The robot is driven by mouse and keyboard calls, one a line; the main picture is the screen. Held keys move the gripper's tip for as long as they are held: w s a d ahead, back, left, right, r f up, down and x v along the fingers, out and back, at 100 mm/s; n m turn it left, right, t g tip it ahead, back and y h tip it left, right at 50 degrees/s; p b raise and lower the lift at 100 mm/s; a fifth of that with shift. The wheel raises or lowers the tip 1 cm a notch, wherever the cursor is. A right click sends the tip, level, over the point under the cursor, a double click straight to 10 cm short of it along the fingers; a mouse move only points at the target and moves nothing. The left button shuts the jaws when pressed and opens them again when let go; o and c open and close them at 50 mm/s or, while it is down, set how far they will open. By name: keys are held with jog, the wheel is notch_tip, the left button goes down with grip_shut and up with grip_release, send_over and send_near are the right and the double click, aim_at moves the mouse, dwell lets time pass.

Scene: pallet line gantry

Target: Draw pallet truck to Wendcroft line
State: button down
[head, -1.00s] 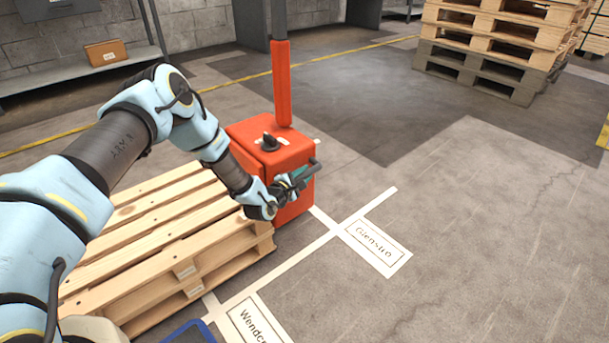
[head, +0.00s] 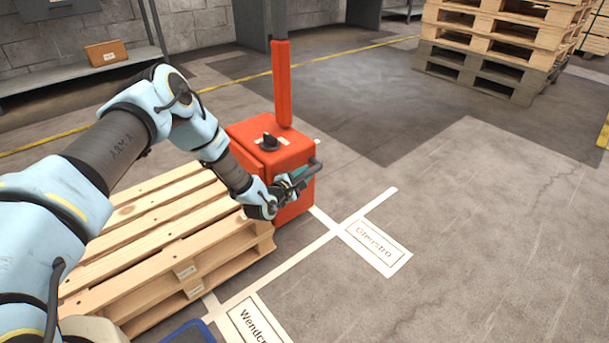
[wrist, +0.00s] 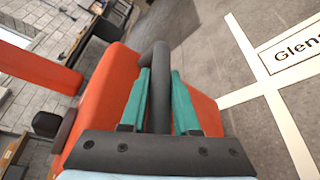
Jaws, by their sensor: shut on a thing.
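The pallet truck (head: 292,158) has a red-orange body with a black knob on top and an upright red column. It stands at the right end of a wooden pallet stack (head: 150,240). My gripper (head: 297,181) is shut on the truck's dark handle (head: 316,165). In the wrist view, the teal fingers (wrist: 161,95) lie on both sides of the dark handle bar (wrist: 160,60). The Wendcroft floor label (head: 252,320) is at the bottom of the head view, partly cut off. White floor lines run beside the truck and pallets.
A second floor label, seemingly Glenstro (head: 377,246), lies right of the truck. Tall pallet stacks (head: 480,75) stand at the back right. A shelf with a brown box (head: 105,53) is at the back left. The floor at right is clear.

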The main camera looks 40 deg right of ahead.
jog(key=shift+s+d+b, duration=0.1)
jog(key=shift+d+b, duration=0.35)
jog(key=shift+d, duration=0.8)
jog(key=c, duration=0.7)
grip_release()
jog(key=shift+o, duration=0.2)
jog(key=shift+a, duration=0.1)
jog(key=p+v, duration=0.3)
jog(key=v, duration=0.7)
jog(key=shift+a, duration=0.35)
